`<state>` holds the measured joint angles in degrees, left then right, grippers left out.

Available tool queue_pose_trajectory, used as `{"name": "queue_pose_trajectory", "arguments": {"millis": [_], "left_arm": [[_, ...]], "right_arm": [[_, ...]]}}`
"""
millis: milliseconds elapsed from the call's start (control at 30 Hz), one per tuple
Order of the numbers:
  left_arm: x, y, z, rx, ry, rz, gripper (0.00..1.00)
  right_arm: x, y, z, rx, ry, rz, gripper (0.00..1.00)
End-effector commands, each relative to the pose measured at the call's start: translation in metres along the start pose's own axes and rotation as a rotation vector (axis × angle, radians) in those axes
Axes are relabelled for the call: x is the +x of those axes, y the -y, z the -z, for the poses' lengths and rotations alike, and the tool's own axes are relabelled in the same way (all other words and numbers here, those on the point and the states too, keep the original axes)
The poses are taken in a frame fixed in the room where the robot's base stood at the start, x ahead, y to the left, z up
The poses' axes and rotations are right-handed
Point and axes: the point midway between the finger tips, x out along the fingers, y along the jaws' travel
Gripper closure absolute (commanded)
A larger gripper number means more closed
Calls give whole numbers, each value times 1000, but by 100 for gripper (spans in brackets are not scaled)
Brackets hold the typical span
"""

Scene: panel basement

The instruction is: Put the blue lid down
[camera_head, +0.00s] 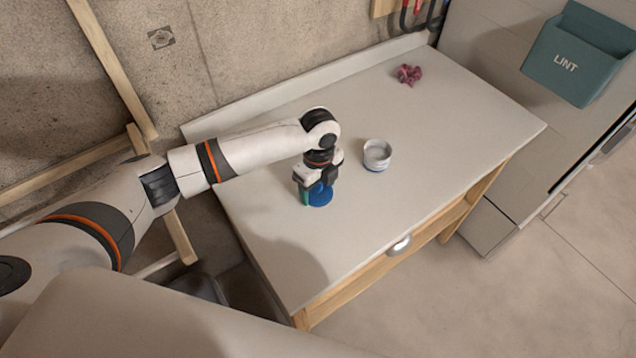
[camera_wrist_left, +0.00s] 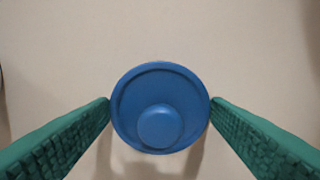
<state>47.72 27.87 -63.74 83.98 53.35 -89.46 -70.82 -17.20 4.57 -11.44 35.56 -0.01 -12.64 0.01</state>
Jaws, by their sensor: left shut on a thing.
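The blue lid (camera_head: 321,195) is round with a small knob on top. My left gripper (camera_head: 318,190) is shut on it over the light worktop. In the left wrist view the lid (camera_wrist_left: 160,107) sits between the two green finger pads (camera_wrist_left: 160,110), which touch its left and right edges. Its knob faces the camera. A faint shadow falls on the surface below it. I cannot tell whether the lid touches the worktop. My right gripper does not show.
The worktop (camera_head: 400,200) is mostly bare. A small white round container (camera_head: 377,155) stands to the right of my left gripper. A crumpled dark pink thing (camera_head: 408,74) lies near the back. A teal LINT bin (camera_head: 580,55) is at the upper right.

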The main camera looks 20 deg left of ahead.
Motion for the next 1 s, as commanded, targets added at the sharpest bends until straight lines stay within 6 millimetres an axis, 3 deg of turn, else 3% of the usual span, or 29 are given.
{"name": "queue_pose_trajectory", "arguments": {"millis": [167, 200, 333, 667, 867, 1000], "left_arm": [[3, 0, 0, 0, 0, 0, 56], [3, 0, 0, 0, 0, 0, 26], [3, 0, 0, 0, 0, 0, 7], [-1, 0, 0, 0, -1, -1, 7], [-29, -1, 1, -1, -1, -5, 7], [-61, -1, 1, 0, -1, -4, 7]], "right_arm": [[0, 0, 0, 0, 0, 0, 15], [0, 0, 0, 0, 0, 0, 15], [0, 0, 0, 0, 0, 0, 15], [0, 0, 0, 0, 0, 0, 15], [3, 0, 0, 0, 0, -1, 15], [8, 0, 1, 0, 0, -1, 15]]}}
